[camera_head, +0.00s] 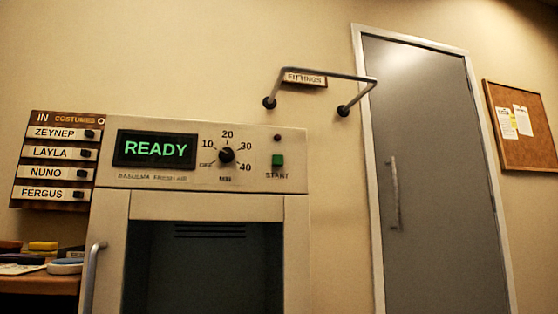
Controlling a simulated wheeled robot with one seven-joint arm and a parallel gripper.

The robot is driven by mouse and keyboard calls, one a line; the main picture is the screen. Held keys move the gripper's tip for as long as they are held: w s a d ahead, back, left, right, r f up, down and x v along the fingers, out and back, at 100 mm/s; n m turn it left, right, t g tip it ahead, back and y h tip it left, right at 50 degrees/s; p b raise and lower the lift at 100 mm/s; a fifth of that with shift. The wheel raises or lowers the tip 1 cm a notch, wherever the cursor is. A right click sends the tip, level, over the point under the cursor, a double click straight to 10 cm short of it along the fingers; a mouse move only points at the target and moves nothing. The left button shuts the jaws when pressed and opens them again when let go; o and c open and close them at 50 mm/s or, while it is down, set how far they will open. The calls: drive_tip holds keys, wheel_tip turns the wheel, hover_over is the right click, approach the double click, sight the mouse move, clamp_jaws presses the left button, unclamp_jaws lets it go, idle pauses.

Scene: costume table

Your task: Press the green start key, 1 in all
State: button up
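A small dark round lamp (277,138) sits just above the key. Left of the key is a black dial (227,155) with marks 10 to 40. Further left, a display (154,149) reads READY in green letters. The key is unobstructed in this view. My gripper is not in view.
A metal rail (325,73) labelled FITTINGS juts from the wall, up and right of the machine. A grey door (425,170) and a cork board (524,125) are at right. An IN name board (57,160) and a cluttered wooden table (40,284) are at left.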

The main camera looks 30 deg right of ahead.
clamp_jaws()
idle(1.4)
